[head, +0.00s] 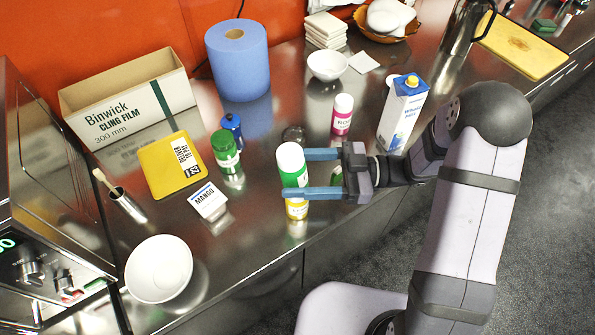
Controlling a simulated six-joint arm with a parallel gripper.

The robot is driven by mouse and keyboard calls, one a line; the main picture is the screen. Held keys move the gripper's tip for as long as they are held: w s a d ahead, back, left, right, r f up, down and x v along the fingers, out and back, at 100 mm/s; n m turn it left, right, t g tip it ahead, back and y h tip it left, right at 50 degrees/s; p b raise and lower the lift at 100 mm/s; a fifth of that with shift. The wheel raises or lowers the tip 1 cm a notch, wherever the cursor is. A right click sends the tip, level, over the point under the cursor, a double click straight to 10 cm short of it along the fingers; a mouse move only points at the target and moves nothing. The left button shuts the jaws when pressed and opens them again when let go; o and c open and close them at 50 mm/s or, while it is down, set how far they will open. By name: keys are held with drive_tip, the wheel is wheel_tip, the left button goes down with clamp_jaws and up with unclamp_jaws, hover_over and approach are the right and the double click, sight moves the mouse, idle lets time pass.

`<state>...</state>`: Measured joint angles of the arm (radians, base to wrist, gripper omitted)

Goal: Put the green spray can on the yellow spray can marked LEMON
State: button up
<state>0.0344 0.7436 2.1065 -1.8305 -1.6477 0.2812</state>
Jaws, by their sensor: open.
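A green can with a white top (291,160) stands upright between the fingers of my gripper (293,175). Directly below it is a yellow can (297,210); the green can appears to rest on it. The lower finger crosses in front of where they meet, so I cannot tell for sure that they touch. Lettering on the yellow can is too small to read. My gripper is open, one finger on the far side of the green can and one on the near side.
A dark round item (293,134) and pink can (342,113) are behind. A carton (402,112) is near my arm. A white bowl (159,268) sits front left.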

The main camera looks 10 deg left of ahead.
drive_tip(key=b+v, duration=0.4)
drive_tip(key=v, duration=0.8)
drive_tip(key=shift+w+a, duration=0.1)
drive_tip(key=shift+a, duration=0.05)
